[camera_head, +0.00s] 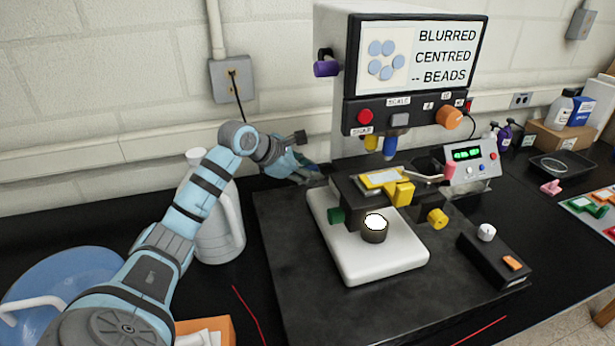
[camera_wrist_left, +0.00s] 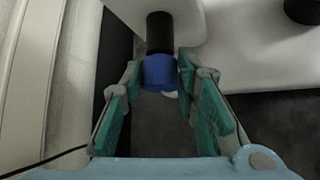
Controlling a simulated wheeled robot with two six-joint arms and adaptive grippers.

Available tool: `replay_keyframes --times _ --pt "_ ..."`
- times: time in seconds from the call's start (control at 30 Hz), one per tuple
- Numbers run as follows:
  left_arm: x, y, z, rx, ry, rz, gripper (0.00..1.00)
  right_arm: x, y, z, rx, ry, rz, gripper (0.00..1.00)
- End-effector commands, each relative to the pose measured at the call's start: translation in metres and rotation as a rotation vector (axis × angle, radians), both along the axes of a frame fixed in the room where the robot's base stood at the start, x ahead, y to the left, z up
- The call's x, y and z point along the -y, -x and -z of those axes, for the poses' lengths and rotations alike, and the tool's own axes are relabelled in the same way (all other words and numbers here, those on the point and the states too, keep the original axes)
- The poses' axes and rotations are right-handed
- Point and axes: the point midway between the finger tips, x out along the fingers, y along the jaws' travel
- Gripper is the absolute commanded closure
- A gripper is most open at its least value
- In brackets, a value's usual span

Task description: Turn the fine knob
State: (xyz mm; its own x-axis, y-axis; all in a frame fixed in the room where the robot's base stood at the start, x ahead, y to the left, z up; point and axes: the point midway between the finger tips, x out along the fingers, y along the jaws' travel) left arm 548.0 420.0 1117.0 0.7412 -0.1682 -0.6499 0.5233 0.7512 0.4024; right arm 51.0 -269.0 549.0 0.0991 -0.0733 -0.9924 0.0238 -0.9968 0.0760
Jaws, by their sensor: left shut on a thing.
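The fine knob appears to be the blue cylinder (camera_wrist_left: 160,72) on the end of a black shaft (camera_wrist_left: 160,32) in the left wrist view. My left gripper (camera_wrist_left: 161,76) has its teal fingers on either side of the blue knob and is shut on it. In the head view my left gripper (camera_head: 307,170) is at the left side of the microscope, behind the stage, and the blue knob is mostly hidden there. The microscope screen (camera_head: 420,55) shows pale blue discs and reads "BLURRED CENTRED -- BEADS". My right gripper is not in view.
A white jug (camera_head: 215,225) stands beside my left arm. The microscope's white base (camera_head: 375,262) carries the lamp and stage. A purple knob (camera_head: 327,67) sticks out above my gripper. A black box with a white knob (camera_head: 487,233) stands at right.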

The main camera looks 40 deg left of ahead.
Motion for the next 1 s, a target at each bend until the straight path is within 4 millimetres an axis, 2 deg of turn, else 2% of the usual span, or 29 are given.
replay_keyframes --times 0.03,0.1,0.4,0.43,0.53,0.57,0.87,1.0 --pt "0.0 0.0 0.01 0.039 -0.05 0.0 1.0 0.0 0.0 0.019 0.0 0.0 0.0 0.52" --pt "0.0 0.0 0.007 0.071 -0.095 -0.001 1.0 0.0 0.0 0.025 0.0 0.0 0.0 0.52" --pt "0.001 0.0 0.001 0.083 -0.115 -0.001 1.0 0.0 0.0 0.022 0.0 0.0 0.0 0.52" --pt "0.001 0.0 0.001 0.083 -0.115 -0.001 0.7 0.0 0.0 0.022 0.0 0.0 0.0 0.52" --pt "0.001 0.0 0.001 0.083 -0.115 0.0 0.54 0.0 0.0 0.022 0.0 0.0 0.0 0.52" --pt "0.001 0.0 0.001 0.083 -0.115 0.0 0.52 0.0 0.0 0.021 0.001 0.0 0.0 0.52" --pt "0.002 0.0 -0.001 0.083 -0.114 0.0 0.52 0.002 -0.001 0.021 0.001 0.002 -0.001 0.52" --pt "0.002 -0.001 -0.022 0.087 -0.114 0.0 0.52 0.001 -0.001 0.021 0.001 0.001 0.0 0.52"
